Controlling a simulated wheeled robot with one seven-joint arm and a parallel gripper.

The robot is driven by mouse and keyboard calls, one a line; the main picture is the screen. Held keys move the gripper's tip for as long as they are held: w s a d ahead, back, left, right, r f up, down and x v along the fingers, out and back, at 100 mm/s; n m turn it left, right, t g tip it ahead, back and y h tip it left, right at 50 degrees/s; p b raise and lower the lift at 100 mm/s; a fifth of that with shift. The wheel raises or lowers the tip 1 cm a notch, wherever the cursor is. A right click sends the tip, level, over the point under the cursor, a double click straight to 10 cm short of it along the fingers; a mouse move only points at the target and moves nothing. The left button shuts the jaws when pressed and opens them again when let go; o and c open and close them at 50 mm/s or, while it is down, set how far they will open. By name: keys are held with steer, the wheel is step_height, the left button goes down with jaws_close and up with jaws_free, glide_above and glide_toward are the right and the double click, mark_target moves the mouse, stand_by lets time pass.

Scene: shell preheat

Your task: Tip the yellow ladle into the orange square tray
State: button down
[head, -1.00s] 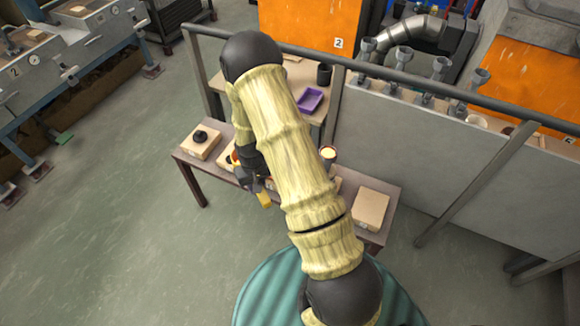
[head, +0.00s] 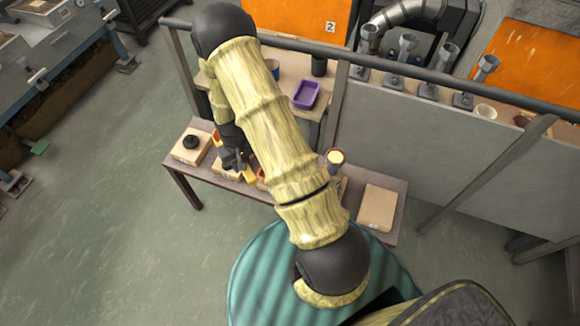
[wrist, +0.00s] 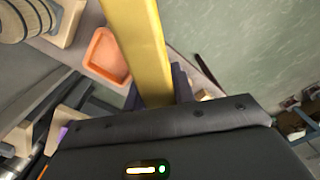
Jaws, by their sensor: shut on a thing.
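My gripper (head: 240,163) is shut on the yellow ladle (head: 249,175) above the low brown table. In the wrist view the ladle's yellow handle (wrist: 138,40) runs from between the dark fingers (wrist: 158,92) out of the top of the picture, so its bowl is not seen there. The orange square tray (wrist: 107,56) lies left of the handle in the wrist view, with its inside looking empty. In the head view my arm covers much of this area, and I cannot tell the tray surely from the small orange patches there.
The low table (head: 398,220) carries wooden blocks, one with a black round piece (head: 191,141) and a bare one (head: 377,206). A cup with a glowing top (head: 335,156) stands near my arm. A purple tray (head: 305,94) is behind a rail (head: 400,72).

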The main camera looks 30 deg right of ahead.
steer(key=shift+s, duration=0.1)
steer(key=s+d+f+m+b, duration=0.2)
steer(key=s+d+f+b, duration=0.1)
steer(key=d+b, duration=0.3)
steer(key=s+d+f+m+b, duration=0.2)
steer(key=d+f+b, duration=0.4)
steer(key=d, duration=0.3)
steer(key=shift+s+d+f+b, duration=0.3)
steer(key=shift+s+b, duration=0.05)
steer(key=shift+s, duration=0.45)
steer(key=shift+f, duration=0.2)
steer(key=shift+g+h, duration=0.3)
steer(key=shift+h, duration=0.6)
steer(key=shift+s+d+f+b, duration=0.1)
steer(key=shift+d+f+b, duration=0.05)
steer(key=shift+f+b, duration=0.85)
steer(key=shift+s+d+f+b, duration=0.1)
steer(key=shift+f+b, duration=0.7)
steer(key=shift+f, duration=0.3)
steer(key=shift+h, duration=0.3)
